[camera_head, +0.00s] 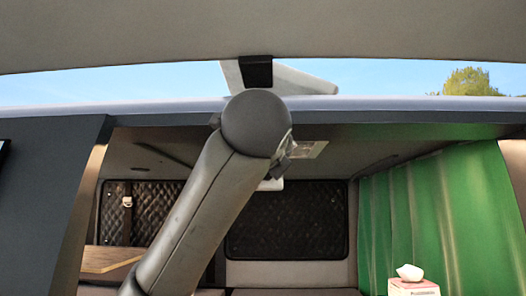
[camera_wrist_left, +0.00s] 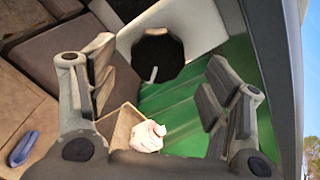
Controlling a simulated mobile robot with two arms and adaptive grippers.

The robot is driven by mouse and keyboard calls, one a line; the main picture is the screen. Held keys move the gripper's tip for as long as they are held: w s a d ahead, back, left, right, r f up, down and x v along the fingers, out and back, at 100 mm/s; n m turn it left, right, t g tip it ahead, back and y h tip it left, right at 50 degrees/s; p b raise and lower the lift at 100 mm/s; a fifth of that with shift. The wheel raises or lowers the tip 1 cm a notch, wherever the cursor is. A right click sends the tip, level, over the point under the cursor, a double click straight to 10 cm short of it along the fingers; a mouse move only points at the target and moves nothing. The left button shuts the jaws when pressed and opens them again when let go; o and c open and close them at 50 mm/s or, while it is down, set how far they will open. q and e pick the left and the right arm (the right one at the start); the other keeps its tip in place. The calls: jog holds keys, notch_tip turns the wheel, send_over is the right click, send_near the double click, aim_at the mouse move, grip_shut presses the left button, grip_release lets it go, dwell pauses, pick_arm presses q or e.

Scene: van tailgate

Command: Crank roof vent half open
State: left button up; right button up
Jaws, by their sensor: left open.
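In the head view a pale framed fitting (camera_head: 310,149), which looks like the roof vent, is set in the van ceiling just right of my left arm. My arm's round joint covers its left side, so I cannot tell how far it is open. A small white piece (camera_head: 270,185) shows below the joint; I cannot tell what it is. My left gripper (camera_wrist_left: 158,95) is open in the left wrist view, its fingers apart and apparently empty. Beyond them is a small white stick-like part (camera_wrist_left: 151,75), possibly a crank handle, by a dark opening in a pale panel (camera_wrist_left: 122,38). My right gripper is not in view.
A green curtain (camera_head: 435,215) hangs at the right. A tissue box (camera_head: 413,287) stands before it, also in the wrist view (camera_wrist_left: 118,125). Dark quilted panels (camera_head: 287,220) line the back. The roof edge (camera_head: 400,117) crosses above; a wooden surface (camera_head: 110,260) is left.

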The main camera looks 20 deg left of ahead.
pick_arm(q)
jog(key=v, duration=0.9)
jog(key=shift+r, duration=0.3)
jog(key=shift+d, duration=0.1)
jog(key=shift+f, duration=0.1)
